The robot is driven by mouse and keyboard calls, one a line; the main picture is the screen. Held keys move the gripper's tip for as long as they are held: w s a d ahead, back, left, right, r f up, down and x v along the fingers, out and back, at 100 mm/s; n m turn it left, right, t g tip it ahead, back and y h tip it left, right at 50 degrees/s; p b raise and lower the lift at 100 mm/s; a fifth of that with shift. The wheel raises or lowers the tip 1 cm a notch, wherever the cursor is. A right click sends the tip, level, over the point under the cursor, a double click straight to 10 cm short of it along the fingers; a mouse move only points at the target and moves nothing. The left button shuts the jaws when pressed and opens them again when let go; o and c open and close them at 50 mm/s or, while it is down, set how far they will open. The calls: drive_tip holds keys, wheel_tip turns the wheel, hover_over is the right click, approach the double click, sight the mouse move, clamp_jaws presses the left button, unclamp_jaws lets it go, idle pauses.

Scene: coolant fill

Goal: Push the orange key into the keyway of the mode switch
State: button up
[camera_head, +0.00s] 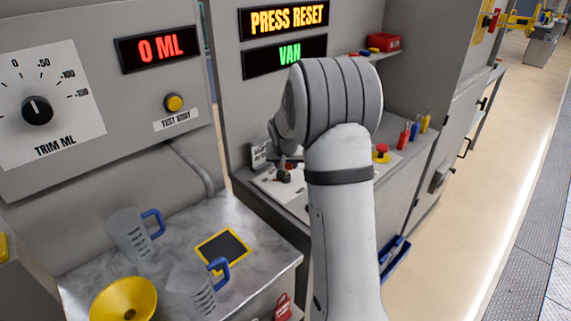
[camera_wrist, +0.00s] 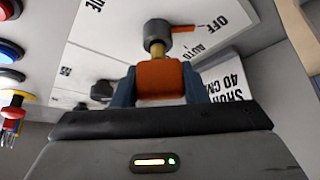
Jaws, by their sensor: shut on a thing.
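The orange key (camera_wrist: 160,80) is between the two dark blue fingers of my gripper (camera_wrist: 159,84), which is shut on its head. Its brass shaft (camera_wrist: 158,49) points at the dark round mode switch (camera_wrist: 157,29) and overlaps its near edge in the wrist view. I cannot tell whether the tip is inside the keyway, which is hidden. An orange pointer (camera_wrist: 183,29) sticks out of the switch to the right, near the labels OFF and AUTO. In the head view my arm hides most of the gripper and the key.
A second dark knob (camera_wrist: 102,90) sits on the same white panel (camera_wrist: 105,45). A printed card (camera_wrist: 228,88) stands close to the right finger. A red mushroom button (camera_head: 381,151) is on the ledge. Jugs (camera_head: 133,233) and a yellow funnel (camera_head: 125,300) stand on the left counter.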

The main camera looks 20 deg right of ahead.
sight(286, 165)
drive_tip(key=shift+f+b, duration=0.9)
drive_tip(key=shift+b, duration=0.05)
drive_tip(key=o, duration=1)
drive_tip(key=shift+o, duration=0.2)
drive_tip(key=shift+r, duration=0.1)
drive_tip(key=v, duration=0.7)
drive_tip(key=shift+s+r+b, duration=0.2)
drive_tip(key=shift+r+b, duration=0.05)
drive_tip(key=shift+b, duration=0.05)
drive_tip(key=shift+a, duration=0.1)
